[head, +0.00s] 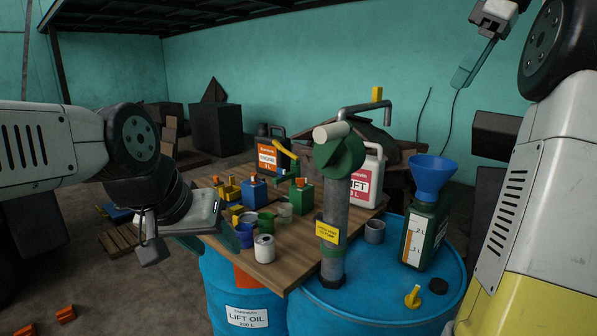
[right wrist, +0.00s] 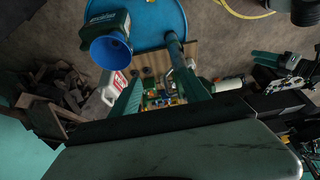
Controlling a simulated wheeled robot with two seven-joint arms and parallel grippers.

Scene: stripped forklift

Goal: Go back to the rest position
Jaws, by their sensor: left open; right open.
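My left gripper (head: 205,240) is open at the left front edge of the wooden board, close to the blue cup (head: 244,235) and the white can (head: 264,248). I see nothing between its fingers, though its wrist hides part of them. My right gripper (head: 470,68) is raised high at the upper right of the head view, well clear of the barrels, against the teal wall. In the right wrist view its two green fingers (right wrist: 160,92) stand apart with nothing held; the tabletop things lie far below between them.
A blue barrel (head: 398,318) carries a hand pump (head: 334,215), a green jug with a blue funnel (head: 428,180), a grey cup (head: 375,231) and a yellow-handled piece (head: 412,297). The board (head: 285,272) holds small coloured blocks, cups, a dark engine-oil can and a white jug (head: 368,182).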

